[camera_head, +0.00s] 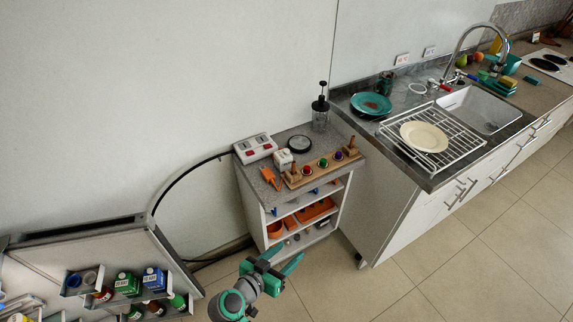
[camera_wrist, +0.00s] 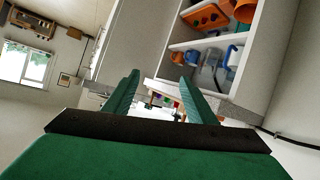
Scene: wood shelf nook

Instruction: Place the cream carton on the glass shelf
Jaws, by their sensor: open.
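My gripper (camera_head: 281,264) is open and empty, low in front of the small shelf cart. Its two teal fingers also show spread apart in the wrist view (camera_wrist: 160,98). A green carton (camera_head: 127,284) and a blue carton (camera_head: 154,280) stand in the rack of an open door at lower left, well left of my gripper. Their labels are too small to read, so I cannot tell whether either is the cream carton. I cannot make out a glass shelf in either view.
The cart (camera_head: 246,188) carries toys, a switch box (camera_head: 255,147) and a French press (camera_head: 320,112); orange items sit on its lower shelves. A sink counter (camera_head: 432,183) with a dish rack (camera_head: 450,150) stands right. The open door (camera_head: 100,250) juts out left. Tiled floor is clear at lower right.

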